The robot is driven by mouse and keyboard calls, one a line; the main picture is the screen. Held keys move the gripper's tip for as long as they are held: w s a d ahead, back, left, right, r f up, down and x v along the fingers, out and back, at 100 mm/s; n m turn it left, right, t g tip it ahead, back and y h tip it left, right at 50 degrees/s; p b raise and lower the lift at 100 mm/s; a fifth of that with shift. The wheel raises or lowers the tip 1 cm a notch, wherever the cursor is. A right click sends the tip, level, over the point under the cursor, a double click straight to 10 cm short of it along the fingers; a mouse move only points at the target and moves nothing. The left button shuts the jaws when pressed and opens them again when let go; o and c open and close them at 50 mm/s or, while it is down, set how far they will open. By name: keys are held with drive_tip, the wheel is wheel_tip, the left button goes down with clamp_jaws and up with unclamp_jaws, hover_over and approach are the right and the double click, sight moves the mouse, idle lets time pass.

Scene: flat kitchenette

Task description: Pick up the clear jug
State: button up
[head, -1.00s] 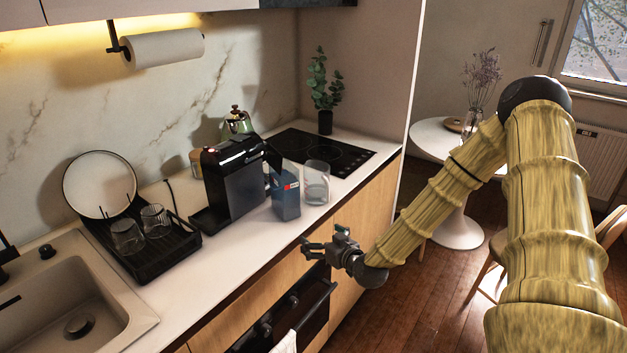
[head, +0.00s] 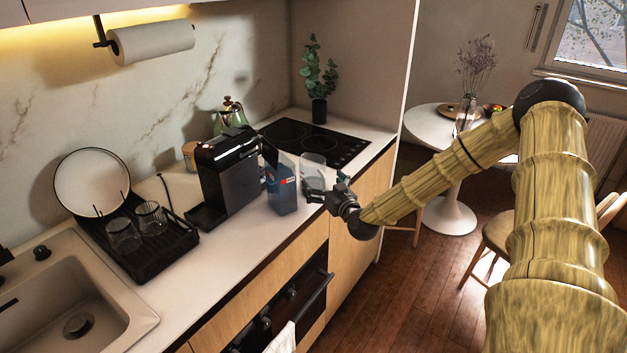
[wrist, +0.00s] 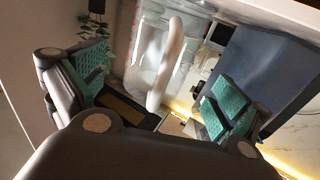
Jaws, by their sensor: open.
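The clear jug (head: 312,168) stands on the counter to the right of the blue carton, partly hidden by my gripper in the head view. In the wrist view the jug (wrist: 146,60) is straight ahead, with its pale curved handle (wrist: 172,62) toward me. My gripper (head: 324,189) is at the jug's near side, over the counter's front edge. In the wrist view its teal-padded fingers (wrist: 155,88) are spread apart, with the handle showing between them. I cannot tell how far the fingertips are from the handle. Nothing is held.
The blue carton (head: 281,190) stands close on the jug's left, and its dark side (wrist: 268,68) looms at the right finger. A black coffee machine (head: 228,172) is farther left. The black hob (head: 318,141) lies behind. A drying rack (head: 150,240) holds glasses.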

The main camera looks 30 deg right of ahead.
sight(319, 178)
drive_tip(key=shift+w+d+p, duration=0.15)
drive_tip(key=shift+w+p, duration=0.3)
drive_tip(key=shift+w, duration=0.5)
drive_tip(key=shift+w+d+p, duration=0.1)
drive_tip(key=shift+w+p, duration=0.35)
drive_tip(key=shift+w, duration=0.45)
drive_tip(key=shift+w+d, duration=0.1)
drive_tip(key=shift+w, duration=0.9)
drive_tip(key=c, duration=1.4)
drive_tip(key=shift+o, duration=0.2)
drive_tip(key=shift+r, duration=0.25)
